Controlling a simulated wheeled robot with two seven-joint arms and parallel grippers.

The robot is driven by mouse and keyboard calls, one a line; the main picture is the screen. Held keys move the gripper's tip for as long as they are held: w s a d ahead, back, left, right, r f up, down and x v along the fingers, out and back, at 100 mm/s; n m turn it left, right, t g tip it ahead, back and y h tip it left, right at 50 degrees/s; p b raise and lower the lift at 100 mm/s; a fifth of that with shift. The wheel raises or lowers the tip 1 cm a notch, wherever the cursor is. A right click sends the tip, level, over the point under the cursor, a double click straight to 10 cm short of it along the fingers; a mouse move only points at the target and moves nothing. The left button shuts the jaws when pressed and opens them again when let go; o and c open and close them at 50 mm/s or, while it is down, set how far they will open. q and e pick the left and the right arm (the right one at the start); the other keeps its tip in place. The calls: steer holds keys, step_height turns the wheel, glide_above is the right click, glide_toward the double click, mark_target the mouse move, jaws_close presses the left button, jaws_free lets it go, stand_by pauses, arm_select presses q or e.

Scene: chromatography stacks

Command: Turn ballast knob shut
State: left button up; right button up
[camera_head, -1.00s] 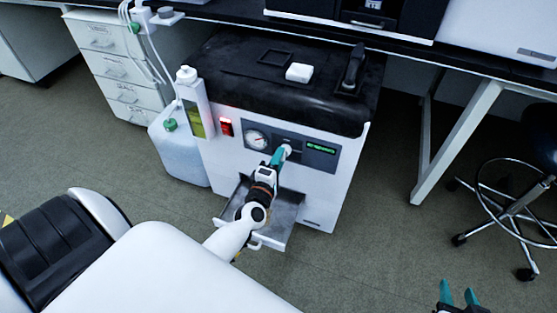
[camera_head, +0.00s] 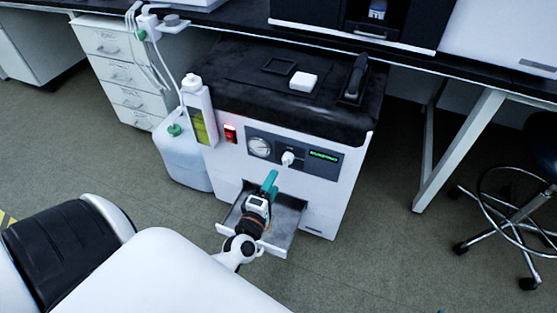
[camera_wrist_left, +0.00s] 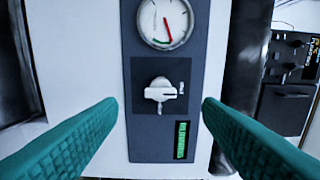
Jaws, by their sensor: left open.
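The white ballast knob (camera_head: 287,158) is on the dark panel (camera_head: 318,155) of the pump's front face, between the round gauge and a small green display. In the left wrist view the knob (camera_wrist_left: 160,91) is in plain sight, with a dark mark beside its handle. My left gripper (camera_head: 270,182) is open and empty, below and in front of the knob and apart from it. Its two teal fingers frame the panel in the left wrist view (camera_wrist_left: 158,118). My right gripper is not clearly in view; only a tiny teal tip shows at the bottom edge.
The pump (camera_head: 235,165) has a black top and a lit red switch (camera_head: 230,133). A metal drip tray (camera_head: 285,228) juts out low under my left gripper. A white jug (camera_head: 180,165) stands left of the pump. A stool (camera_head: 515,215) stands at the right.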

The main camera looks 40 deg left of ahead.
arm_select(q)
steer(key=v, duration=0.5)
arm_select(e)
steer(key=shift+s+d+f+g, duration=0.2)
steer(key=shift+s+f+g, duration=0.15)
steer(key=shift+s, duration=0.15)
steer(key=shift+s+d+f+g, duration=0.2)
steer(key=shift+s+f+g, duration=0.1)
steer(key=shift+s, duration=0.2)
